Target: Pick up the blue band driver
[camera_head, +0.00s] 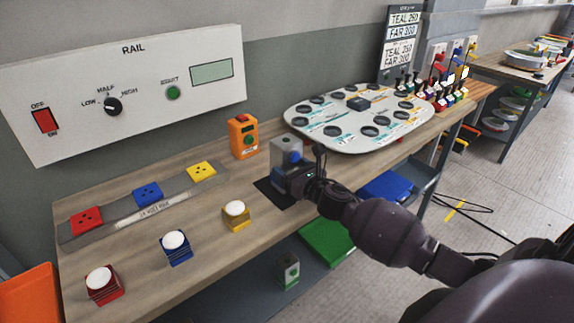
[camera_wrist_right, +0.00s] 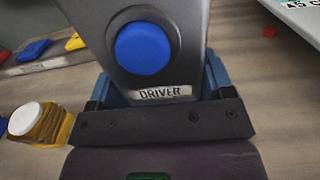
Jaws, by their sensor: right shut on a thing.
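In the right wrist view the driver (camera_wrist_right: 180,55) fills the upper middle, with a round blue button and a "DRIVER" label. My right gripper (camera_head: 290,178) is shut on it, one finger on either side of its lower body. I cannot tell whether its base touches the mat. My left gripper is not in view.
An orange box (camera_head: 243,137) stands just behind the driver. White-topped red (camera_head: 104,284), blue (camera_head: 176,247) and yellow (camera_head: 236,215) blocks stand along the front edge. A pale oval board (camera_head: 350,139) with dark discs lies to the right. The RAIL panel (camera_head: 150,75) is behind.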

